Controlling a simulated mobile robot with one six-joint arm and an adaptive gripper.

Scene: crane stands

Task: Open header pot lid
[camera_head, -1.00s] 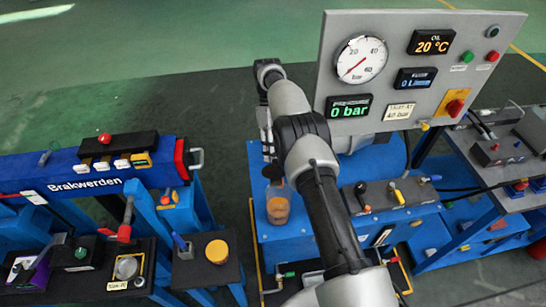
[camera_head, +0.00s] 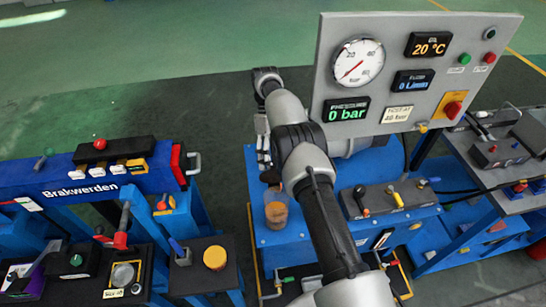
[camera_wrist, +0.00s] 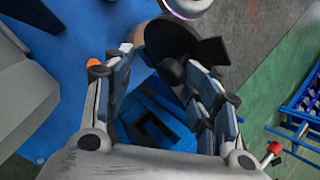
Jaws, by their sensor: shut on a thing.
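The header pot (camera_head: 277,213) is a clear cup with amber fluid, standing on the left part of the blue bench. My gripper (camera_head: 264,160) hangs just above and to the left of it, partly behind my arm. In the wrist view my gripper (camera_wrist: 172,72) is shut on the black round lid (camera_wrist: 180,40), which has a central knob and a flat tab. A round shiny rim (camera_wrist: 186,6) shows beyond the lid, cut off by the top edge. In the head view a small dark shape under the gripper seems to be the lid, near the pot's top.
The gauge panel (camera_head: 330,75) stands upright behind and right of my arm. A lever block (camera_head: 390,198) sits on the bench to the right. The blue Brakwerden stand (camera_head: 60,192) is on the left, with a gap of floor between.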

